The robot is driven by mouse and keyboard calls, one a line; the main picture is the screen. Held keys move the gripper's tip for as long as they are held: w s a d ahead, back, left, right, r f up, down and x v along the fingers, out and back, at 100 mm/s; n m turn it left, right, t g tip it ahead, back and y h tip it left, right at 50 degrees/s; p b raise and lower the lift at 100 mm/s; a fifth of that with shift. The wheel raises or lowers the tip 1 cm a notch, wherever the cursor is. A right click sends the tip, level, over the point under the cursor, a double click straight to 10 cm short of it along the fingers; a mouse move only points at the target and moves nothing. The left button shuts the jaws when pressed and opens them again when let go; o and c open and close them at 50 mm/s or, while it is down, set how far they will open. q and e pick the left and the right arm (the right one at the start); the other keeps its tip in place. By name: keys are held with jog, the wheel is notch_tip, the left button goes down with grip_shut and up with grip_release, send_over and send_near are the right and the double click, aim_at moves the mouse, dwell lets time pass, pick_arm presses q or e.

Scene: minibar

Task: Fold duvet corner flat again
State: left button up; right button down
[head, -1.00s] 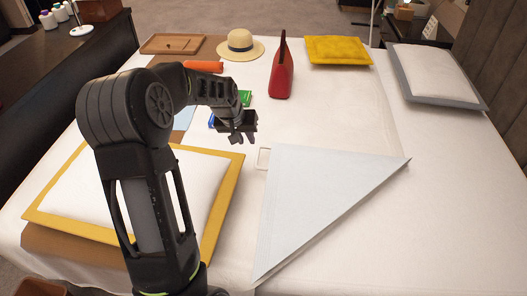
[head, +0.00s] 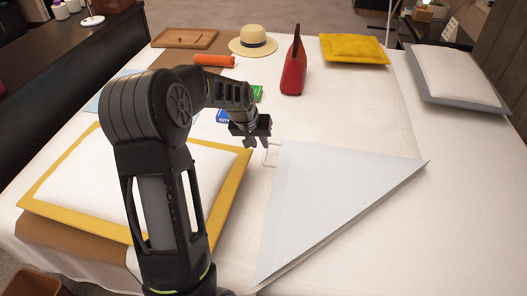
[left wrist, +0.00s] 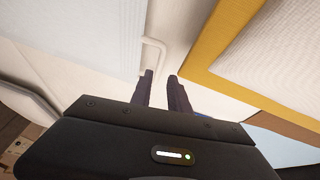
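The duvet corner (head: 330,200) is a pale blue triangular flap lying folded over on the white bed. A white loop handle (head: 271,155) sticks out from its upper left edge. The flap also shows at the upper left of the left wrist view (left wrist: 75,35), with the handle (left wrist: 155,48) beside it. My left gripper (head: 256,142) hangs just above and left of the handle. In the left wrist view its two fingers (left wrist: 162,92) are apart with nothing between them, and the handle's lower end lies near the left finger's tip. My right gripper is not in view.
A yellow-bordered white pillow (head: 90,185) lies on the left. Behind are a red bag (head: 293,72), a straw hat (head: 252,42), an orange roll (head: 213,60), a wooden tray (head: 185,38) and a yellow cushion (head: 352,49). A grey-bordered pillow (head: 457,77) lies far right. The right-hand bed surface is clear.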

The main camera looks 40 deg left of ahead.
aim_at(265, 153)
pick_arm(q)
jog(key=b+x, duration=0.1)
jog(key=x, duration=0.6)
jog(key=shift+c, duration=0.2)
grip_shut()
dwell(1.2)
